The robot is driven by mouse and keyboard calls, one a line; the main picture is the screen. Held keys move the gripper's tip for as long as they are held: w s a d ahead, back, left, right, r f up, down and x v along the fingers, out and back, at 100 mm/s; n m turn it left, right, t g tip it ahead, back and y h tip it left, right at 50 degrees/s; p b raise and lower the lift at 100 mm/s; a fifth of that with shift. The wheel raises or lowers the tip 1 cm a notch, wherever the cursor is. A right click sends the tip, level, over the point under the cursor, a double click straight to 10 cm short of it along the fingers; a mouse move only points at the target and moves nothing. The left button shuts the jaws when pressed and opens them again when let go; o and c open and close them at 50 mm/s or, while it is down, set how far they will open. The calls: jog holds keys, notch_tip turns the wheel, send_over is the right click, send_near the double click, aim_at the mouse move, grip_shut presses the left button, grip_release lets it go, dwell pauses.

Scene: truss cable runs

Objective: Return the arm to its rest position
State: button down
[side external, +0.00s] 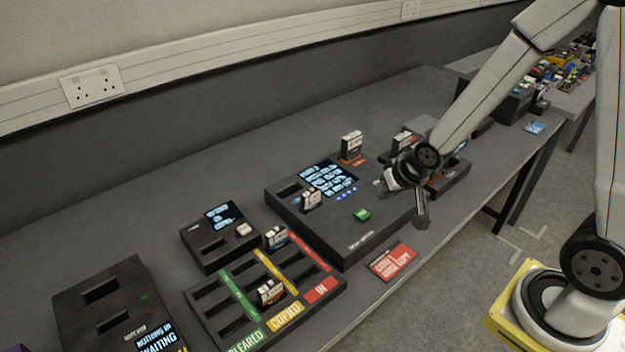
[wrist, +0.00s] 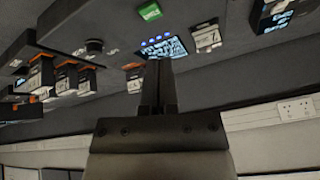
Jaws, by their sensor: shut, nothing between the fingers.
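My gripper (side external: 421,215) hangs over the right front part of the large black console in the side view, its fingers together and empty. In the wrist view the shut fingers (wrist: 152,95) point up the picture toward the console's lit screen. The console (side external: 350,235) has a lit screen (side external: 328,177), a row of blue lights and a green button (side external: 361,215). The green button also shows in the wrist view (wrist: 150,11). I cannot tell the exact gap between the fingertips and the console.
A rack (side external: 232,333) with green, yellow and red lanes holds small cartridges at the front. A small console (side external: 208,256) and a box reading "waiting" (side external: 85,312) stand left. A red card (side external: 394,262) lies near the table edge.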

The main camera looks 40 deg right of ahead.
jog(key=s+a+r+n+g, duration=0.3)
jog(key=s, duration=0.5)
jog(key=shift+a+r+n, duration=0.15)
jog(key=shift+a+n, duration=0.05)
jog(key=shift+n, duration=0.2)
